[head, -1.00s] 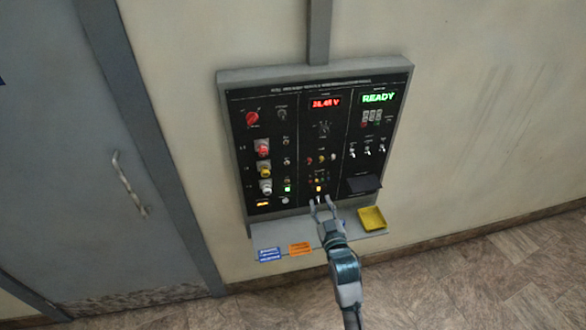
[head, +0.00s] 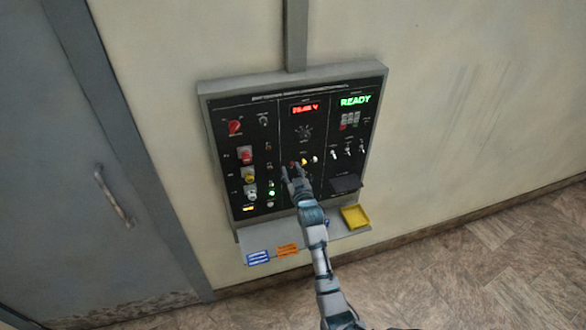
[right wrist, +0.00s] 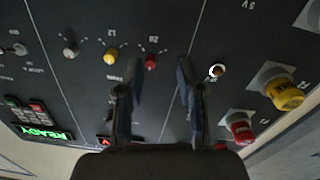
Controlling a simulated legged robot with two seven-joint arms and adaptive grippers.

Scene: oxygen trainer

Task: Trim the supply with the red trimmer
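The red trimmer (right wrist: 151,61) is a small round knob on the black panel, in a row with a yellow one (right wrist: 110,55) and a pale one (right wrist: 71,48). My right gripper (right wrist: 159,72) is open, its two fingers apart and pointing at the panel. In the right wrist view the red trimmer shows between the fingertips, nearer the left finger. I cannot tell whether they touch it. In the head view my right gripper (head: 291,171) covers the panel just below the row. My left gripper is not in view.
The grey cabinet (head: 203,92) hangs on the wall. A red voltage display (head: 305,109) and green READY display (head: 355,100) are lit. Large red (head: 244,154) and yellow (head: 249,175) knobs stand out at left.

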